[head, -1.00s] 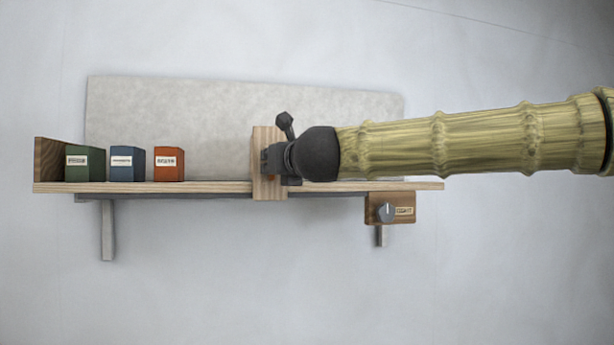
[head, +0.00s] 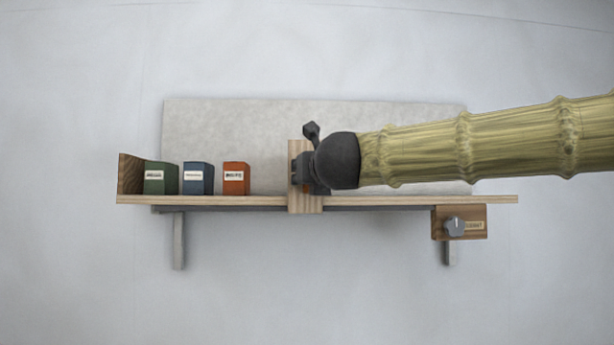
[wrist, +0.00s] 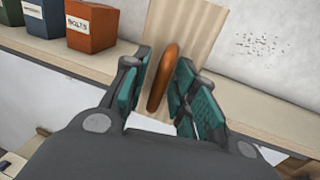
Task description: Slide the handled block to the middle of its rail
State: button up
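The handled block (head: 305,206) is a pale wooden upright piece straddling the shelf edge, near the middle of the shelf. It also shows in the wrist view (wrist: 203,32). Its rounded orange-brown handle (wrist: 163,78) stands between the two teal-padded fingers of my gripper (wrist: 158,85). The right finger looks to be against the handle; a narrow gap shows between it and the left finger. In the head view my gripper (head: 305,172) is in front of the block and hides its handle. The dark rail (head: 375,208) runs under the shelf's front edge.
Green (head: 160,178), blue (head: 198,179) and red (head: 236,179) labelled bins stand on the shelf (head: 420,201), left of the block, with bare shelf between. A brown box with a grey knob (head: 455,227) hangs below the shelf's right end. The shelf right of the block is clear.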

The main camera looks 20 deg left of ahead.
jog(key=shift+d, duration=0.1)
jog(key=shift+s+d, duration=0.1)
jog(key=shift+s, duration=0.15)
jog(key=v, duration=1.1)
jog(key=shift+s+d, duration=0.15)
jog(key=shift+s, duration=0.1)
